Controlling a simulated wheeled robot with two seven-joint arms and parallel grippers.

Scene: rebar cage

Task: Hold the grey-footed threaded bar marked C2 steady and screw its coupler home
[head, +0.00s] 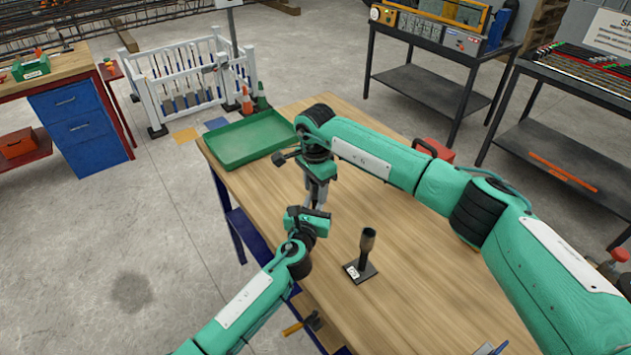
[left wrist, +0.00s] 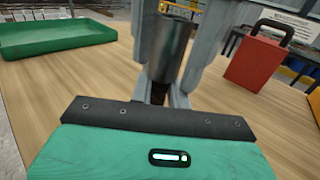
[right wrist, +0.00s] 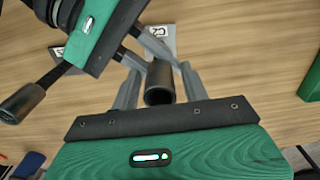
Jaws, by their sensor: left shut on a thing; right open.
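The C2 bar's foot (right wrist: 160,40) is a grey plate with a white label in the right wrist view. Its dark grey coupler (right wrist: 159,82) stands on the bar, seen open end on. It also shows as a metallic sleeve in the left wrist view (left wrist: 170,48). My right gripper (head: 318,203) points down over it, open, with one finger on each side of the coupler. My left gripper (head: 321,219) reaches in lower from the side, shut on the bar below the coupler. In the head view the arms mostly hide this bar, and the thread is hidden.
A second upright bar with a dark coupler (head: 367,242) stands on a dark labelled foot (head: 358,272), close to both grippers. A green tray (head: 250,139) lies at the table's back left. A red box (left wrist: 257,62) stands at the back. The table's right side is mostly bare.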

